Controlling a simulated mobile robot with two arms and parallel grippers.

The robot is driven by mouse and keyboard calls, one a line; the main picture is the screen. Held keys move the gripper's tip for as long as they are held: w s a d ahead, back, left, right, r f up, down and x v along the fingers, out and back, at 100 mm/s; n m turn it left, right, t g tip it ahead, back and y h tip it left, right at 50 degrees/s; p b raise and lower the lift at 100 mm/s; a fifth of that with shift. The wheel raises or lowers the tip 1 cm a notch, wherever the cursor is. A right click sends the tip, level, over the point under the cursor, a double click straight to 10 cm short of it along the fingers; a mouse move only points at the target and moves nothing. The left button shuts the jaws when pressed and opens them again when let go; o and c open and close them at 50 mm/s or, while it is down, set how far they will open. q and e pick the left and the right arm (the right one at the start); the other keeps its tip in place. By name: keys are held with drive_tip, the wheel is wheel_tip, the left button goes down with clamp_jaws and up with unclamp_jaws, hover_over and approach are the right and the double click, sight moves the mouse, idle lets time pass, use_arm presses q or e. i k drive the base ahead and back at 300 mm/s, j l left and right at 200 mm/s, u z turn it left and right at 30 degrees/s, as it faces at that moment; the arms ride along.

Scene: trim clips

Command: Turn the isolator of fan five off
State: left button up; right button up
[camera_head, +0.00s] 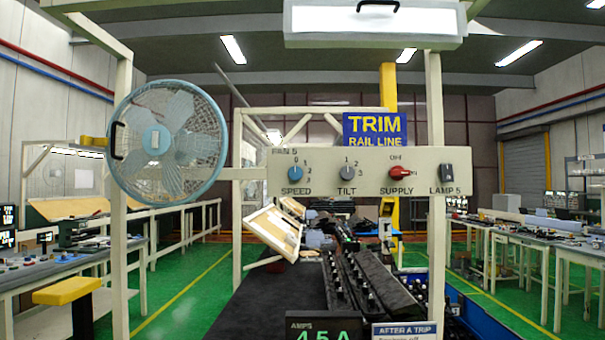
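A pale control panel (330,187) marked FAN 5 hangs between two posts. Its red SUPPLY knob (400,173) is on the right half. OFF is printed above that knob, and its pointer lies to the right, at what looks like the ON mark. A blue SPEED knob (295,173), a grey TILT knob (347,173) and a dark LAMP 5 switch (447,172) share the panel. A light blue fan (168,143) is on the left post. Neither of my grippers is in view.
An AMPS display (323,328) reading about 4.5 A and an AFTER A TRIP card (404,332) stand at the bottom. A dark bench (262,300) with rows of clips lies below the panel. A lamp (373,25) hangs above. The space before the panel looks clear.

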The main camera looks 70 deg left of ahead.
sight(397, 173)
drive_tip(key=u, duration=1.95)
